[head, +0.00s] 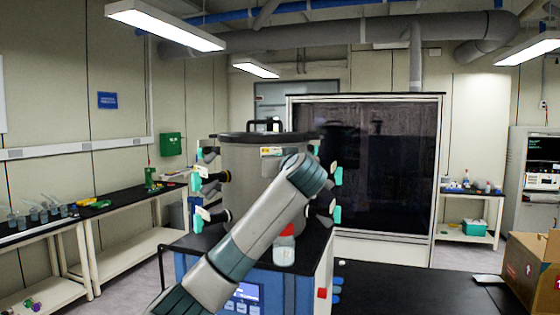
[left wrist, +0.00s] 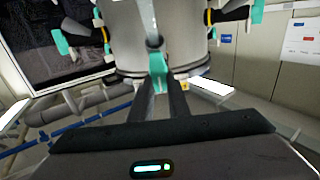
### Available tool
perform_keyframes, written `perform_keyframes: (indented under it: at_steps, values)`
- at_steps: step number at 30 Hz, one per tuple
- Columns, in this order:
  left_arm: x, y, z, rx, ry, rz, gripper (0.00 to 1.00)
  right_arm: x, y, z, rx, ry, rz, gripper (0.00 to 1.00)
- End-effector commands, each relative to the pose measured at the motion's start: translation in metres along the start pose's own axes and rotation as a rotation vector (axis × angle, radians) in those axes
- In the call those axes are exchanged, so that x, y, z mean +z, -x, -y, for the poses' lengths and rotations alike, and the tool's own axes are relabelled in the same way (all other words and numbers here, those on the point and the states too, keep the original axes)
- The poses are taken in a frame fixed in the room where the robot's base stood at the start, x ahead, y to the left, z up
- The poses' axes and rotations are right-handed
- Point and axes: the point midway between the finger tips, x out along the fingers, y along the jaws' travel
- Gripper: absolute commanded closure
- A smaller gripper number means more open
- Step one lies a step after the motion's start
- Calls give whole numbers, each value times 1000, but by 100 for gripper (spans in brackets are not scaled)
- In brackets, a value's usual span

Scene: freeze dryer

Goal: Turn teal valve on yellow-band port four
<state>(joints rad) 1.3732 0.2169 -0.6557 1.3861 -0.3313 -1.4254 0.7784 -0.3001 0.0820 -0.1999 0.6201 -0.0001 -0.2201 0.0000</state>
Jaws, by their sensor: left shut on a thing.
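The freeze dryer's grey drum (head: 250,165) carries side ports with teal valves, such as one at the left (head: 197,178) and one at the right (head: 338,176). A yellow band (head: 227,176) rings a left port. The left wrist view is upside down; there my left gripper (left wrist: 158,88) is shut on a teal valve (left wrist: 157,66) in front of the drum. Yellow bands show on ports to its left (left wrist: 106,34) and right (left wrist: 208,17); I cannot make out a band on the gripped port. In the head view my left arm hides its gripper and the held valve. My right gripper is not in view.
A clear jar with a red cap (head: 284,248) stands on the dryer's base, close to my arm. A dark glass-fronted cabinet (head: 385,165) is behind. A cardboard box (head: 535,270) sits on the black bench at right. Side benches line the left wall.

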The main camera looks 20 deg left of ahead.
Motion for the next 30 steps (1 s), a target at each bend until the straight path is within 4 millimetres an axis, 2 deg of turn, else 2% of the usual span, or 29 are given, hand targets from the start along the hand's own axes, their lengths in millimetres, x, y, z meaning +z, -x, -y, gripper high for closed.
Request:
perform_keyframes:
  at_steps: [8,14,30]
  values:
    - [1,0,-1,1,-41,0,100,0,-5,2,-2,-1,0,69]
    - [2,0,-2,0,-133,0,100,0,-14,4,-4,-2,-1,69]
    - [4,1,-8,1,-600,-2,100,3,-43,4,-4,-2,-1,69]
